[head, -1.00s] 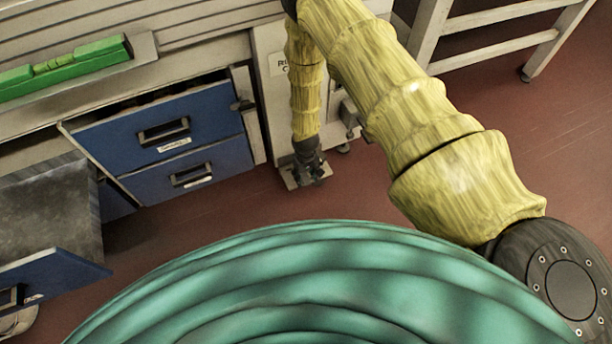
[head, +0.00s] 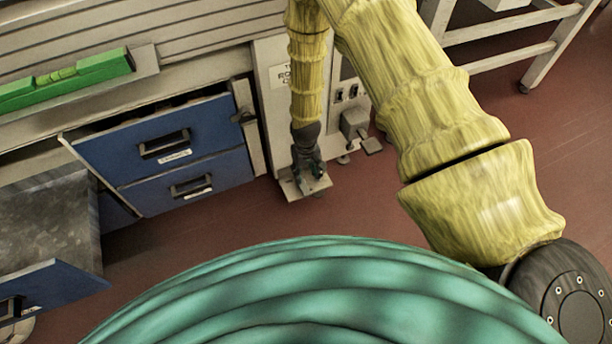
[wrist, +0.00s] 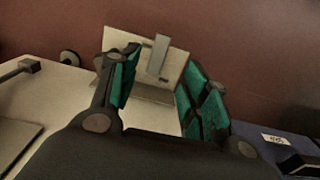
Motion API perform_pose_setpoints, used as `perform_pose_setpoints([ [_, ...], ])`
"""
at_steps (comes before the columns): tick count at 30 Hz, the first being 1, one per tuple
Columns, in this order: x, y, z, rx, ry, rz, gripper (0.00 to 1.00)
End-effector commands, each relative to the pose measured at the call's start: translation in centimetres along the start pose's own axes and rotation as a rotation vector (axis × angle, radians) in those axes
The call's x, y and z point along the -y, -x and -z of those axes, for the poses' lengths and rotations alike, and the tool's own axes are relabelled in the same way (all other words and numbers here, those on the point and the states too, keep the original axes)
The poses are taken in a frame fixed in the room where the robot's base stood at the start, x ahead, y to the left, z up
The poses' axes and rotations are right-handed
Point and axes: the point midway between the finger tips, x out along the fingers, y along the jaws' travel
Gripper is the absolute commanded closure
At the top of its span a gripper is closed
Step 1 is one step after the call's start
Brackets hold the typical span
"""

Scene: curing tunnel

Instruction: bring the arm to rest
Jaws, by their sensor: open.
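My arm in its yellow cover (head: 430,100) reaches out from the right and bends down at the back, in front of a pale cabinet. My gripper (head: 312,174) hangs there pointing down, small and dark in the head view. In the wrist view my gripper (wrist: 158,68) has its two green-padded fingers spread apart, with nothing between the pads. Beyond the fingertips lies a pale plate with an upright tab (wrist: 157,55); the same plate (head: 293,190) shows low by the cabinet in the head view. Whether the fingers touch it, I cannot tell.
The pale cabinet (head: 268,100) stands close behind my gripper. Blue drawers (head: 205,122) are to its left, with an open drawer (head: 45,285) further left. A green level (head: 65,80) lies on the ledge. A white-legged stand (head: 500,28) is at upper right. Red floor (head: 230,215) is clear between.

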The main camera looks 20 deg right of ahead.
Motion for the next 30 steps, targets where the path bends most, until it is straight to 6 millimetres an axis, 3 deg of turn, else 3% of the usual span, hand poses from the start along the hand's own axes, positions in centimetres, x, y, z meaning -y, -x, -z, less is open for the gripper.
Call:
perform_pose_setpoints([
  [23, 0.0, 0.7, -0.2, 0.0, -0.001, 0.001, 0.54],
  [26, 0.2, 0.1, -1.9, 0.004, -0.005, 0.005, 0.54],
  [30, 0.7, -1.2, -7.5, 0.009, -0.019, 0.017, 0.54],
])
